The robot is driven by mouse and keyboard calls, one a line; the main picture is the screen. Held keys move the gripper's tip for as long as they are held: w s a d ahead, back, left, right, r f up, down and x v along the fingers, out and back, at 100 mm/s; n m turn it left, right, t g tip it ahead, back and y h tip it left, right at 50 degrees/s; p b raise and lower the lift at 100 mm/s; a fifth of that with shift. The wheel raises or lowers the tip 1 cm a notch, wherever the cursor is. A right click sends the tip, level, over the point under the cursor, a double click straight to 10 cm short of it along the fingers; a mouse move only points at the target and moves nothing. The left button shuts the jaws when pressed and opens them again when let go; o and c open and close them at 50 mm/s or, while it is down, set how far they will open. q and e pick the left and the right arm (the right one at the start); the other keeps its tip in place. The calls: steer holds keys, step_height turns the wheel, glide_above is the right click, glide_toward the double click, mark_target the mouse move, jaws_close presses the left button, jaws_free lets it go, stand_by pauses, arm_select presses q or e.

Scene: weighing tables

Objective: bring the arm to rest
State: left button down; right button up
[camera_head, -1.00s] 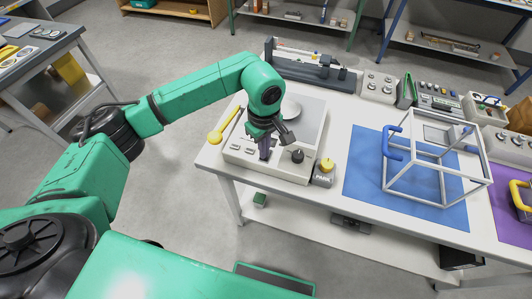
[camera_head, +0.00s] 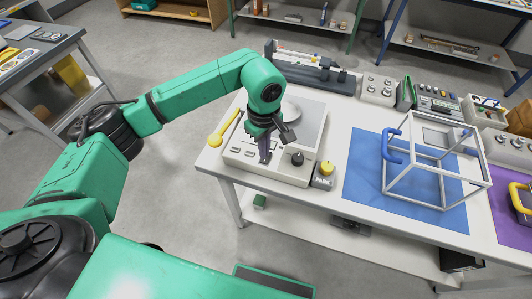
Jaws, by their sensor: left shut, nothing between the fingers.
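My left arm reaches in from the left and bends down over the front of a white weighing scale (camera_head: 290,174). My left gripper (camera_head: 265,158) is shut and empty, pointing down just above the scale's front panel, close to its buttons and left of a black knob (camera_head: 297,158). Whether its tips touch the panel I cannot tell. My right gripper is not in view.
A yellow-topped knob block (camera_head: 323,175) stands right of the scale. A white frame cage with blue handles (camera_head: 418,180) stands on a blue mat (camera_head: 360,190). A dark grey device (camera_head: 310,68) stands behind.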

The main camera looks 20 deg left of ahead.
arm_select(q)
steer(key=shift+r+p, duration=1)
steer(key=shift+r, duration=1.35)
